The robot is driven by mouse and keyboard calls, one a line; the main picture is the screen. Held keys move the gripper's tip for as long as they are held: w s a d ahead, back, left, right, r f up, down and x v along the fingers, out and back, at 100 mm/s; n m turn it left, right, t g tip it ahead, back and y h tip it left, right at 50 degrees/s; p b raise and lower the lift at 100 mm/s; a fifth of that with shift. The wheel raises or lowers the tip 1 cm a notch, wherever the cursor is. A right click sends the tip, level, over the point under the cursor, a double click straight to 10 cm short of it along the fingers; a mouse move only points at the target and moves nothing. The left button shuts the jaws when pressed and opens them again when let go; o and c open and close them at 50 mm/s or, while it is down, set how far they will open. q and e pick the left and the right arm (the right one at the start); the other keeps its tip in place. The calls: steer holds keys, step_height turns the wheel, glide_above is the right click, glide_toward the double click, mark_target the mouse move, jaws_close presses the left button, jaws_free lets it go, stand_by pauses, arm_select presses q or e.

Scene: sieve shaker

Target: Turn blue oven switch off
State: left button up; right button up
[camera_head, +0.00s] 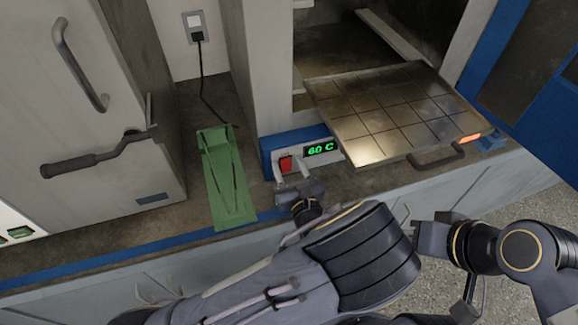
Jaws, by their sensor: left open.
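The blue oven (267,148) stands on the bench with its door swung open to the right. On its front panel is a red rocker switch (286,164), left of a green display (320,149) reading "60 C". My left gripper (291,172) is open right in front of the panel, its light fingers near the left and right sides of the switch. I cannot tell whether they touch it. Part of my right arm (520,250) shows at the lower right, with its gripper (432,238) partly in view; its jaw state is unclear.
A metal tray (365,115) juts out of the open oven, just above and right of the display. A green strip (222,180) lies on the bench left of my gripper. A grey cabinet (85,90) with handles stands at left. A wall socket (194,27) has a plugged-in cord.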

arm_select(q)
steer(key=shift+c, duration=0.3)
steer(key=c, duration=0.9)
steer(key=t+b, duration=0.1)
steer(key=b, duration=0.1)
steer(key=f+t+b, duration=0.1)
steer(key=b, duration=0.2)
steer(key=shift+s+f+y, duration=0.1)
steer(key=shift+f+y, duration=0.15)
steer(key=shift+y, duration=0.15)
steer(key=shift+r+t+b, duration=0.2)
steer(key=shift+t+b, duration=0.4)
steer(key=shift+r, duration=0.1)
steer(key=o, duration=1)
steer(key=shift+c, duration=0.2)
steer(key=shift+s, duration=0.1)
